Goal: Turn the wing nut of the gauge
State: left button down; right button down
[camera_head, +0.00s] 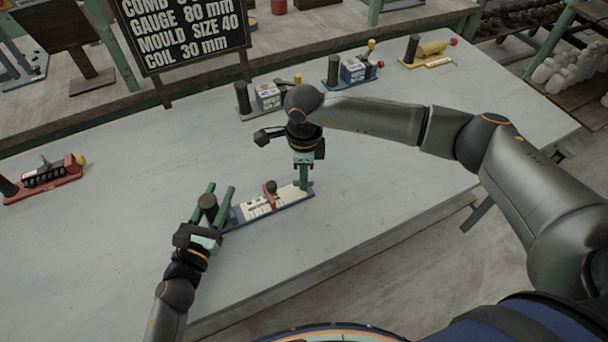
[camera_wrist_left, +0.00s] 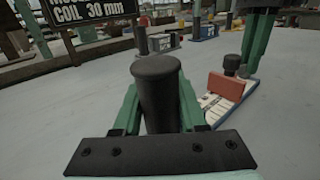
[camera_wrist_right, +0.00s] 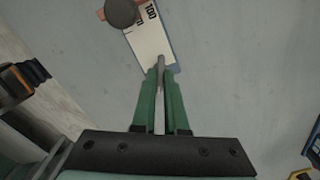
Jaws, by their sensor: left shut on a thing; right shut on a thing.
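The gauge is a blue base with a white marked scale (camera_head: 262,207), a red slider (camera_head: 270,193) topped by a dark knob (camera_head: 271,185), and a thick black post (camera_head: 208,203) at its left end. My left gripper (camera_head: 220,192) is shut on the black post, which stands upright between its fingers in the left wrist view (camera_wrist_left: 157,90). My right gripper (camera_head: 305,189) points down at the gauge's right end. In the right wrist view its fingers are shut on a thin grey metal piece (camera_wrist_right: 160,72), apparently the wing nut, mostly hidden by the fingers.
Similar devices stand on the grey table (camera_head: 130,240): a red one (camera_head: 45,180) at left, a grey one (camera_head: 267,96), a blue one (camera_head: 353,70) and a yellow one (camera_head: 425,52) behind. A black sign (camera_head: 185,30) reads "GAUGE 80 mm". The table between is clear.

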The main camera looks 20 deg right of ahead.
jog(key=m, duration=0.4)
jog(key=shift+m, duration=0.3)
jog(key=m, duration=0.4)
jog(key=shift+m, duration=0.3)
jog(key=c, duration=0.9)
grip_release()
jog(key=shift+c, duration=0.2)
notch_tip(320, 180, up, 12)
pick_arm(q)
jog(key=shift+c, duration=1.9)
grip_release()
